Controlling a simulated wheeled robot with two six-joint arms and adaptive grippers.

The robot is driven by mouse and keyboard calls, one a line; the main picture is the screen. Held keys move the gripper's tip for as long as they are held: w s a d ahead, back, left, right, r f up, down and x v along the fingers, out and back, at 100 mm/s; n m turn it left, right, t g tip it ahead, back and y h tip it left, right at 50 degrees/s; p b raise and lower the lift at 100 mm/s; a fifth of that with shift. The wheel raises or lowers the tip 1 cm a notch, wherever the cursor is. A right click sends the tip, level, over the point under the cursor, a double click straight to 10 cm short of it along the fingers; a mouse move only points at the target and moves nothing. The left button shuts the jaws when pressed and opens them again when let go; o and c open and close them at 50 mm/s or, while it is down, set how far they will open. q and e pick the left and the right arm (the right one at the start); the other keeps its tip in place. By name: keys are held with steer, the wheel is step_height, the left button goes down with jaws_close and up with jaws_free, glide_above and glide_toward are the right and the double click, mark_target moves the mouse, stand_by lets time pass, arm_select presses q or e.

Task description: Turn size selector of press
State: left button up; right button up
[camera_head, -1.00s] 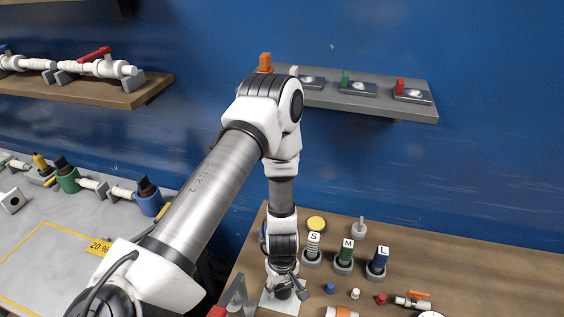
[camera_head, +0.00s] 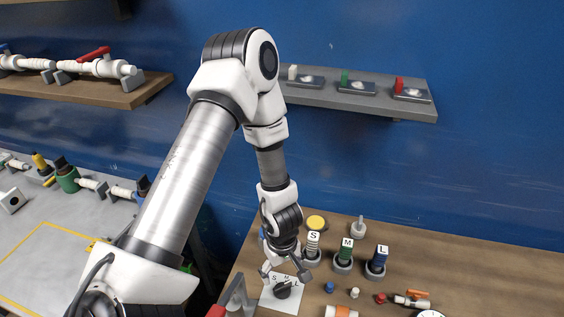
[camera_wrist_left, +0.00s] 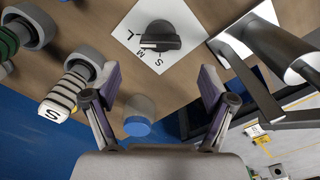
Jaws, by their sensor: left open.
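The size selector is a black knob (camera_head: 283,291) on a white plate (camera_head: 268,301) marked S, M and L. It lies on the brown table at the lower middle of the head view. My left gripper (camera_head: 285,270) is open and empty above the plate, apart from the knob. The wrist view shows the knob (camera_wrist_left: 160,38) ahead of the spread fingers (camera_wrist_left: 158,88), with nothing between them. The knob's bar lies roughly in line with the L; which end is its pointer is unclear. My right gripper is out of view.
Stamps marked S (camera_head: 313,246), M (camera_head: 345,258) and L (camera_head: 377,262) stand right of the plate. A grey metal frame (camera_head: 236,297) stands close on its left. Small caps and a valve (camera_head: 412,301) lie farther right. A shelf (camera_head: 360,101) hangs above.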

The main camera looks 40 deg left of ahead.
mark_target(282, 284)
arm_select(q)
steer(key=shift+r, duration=2.15)
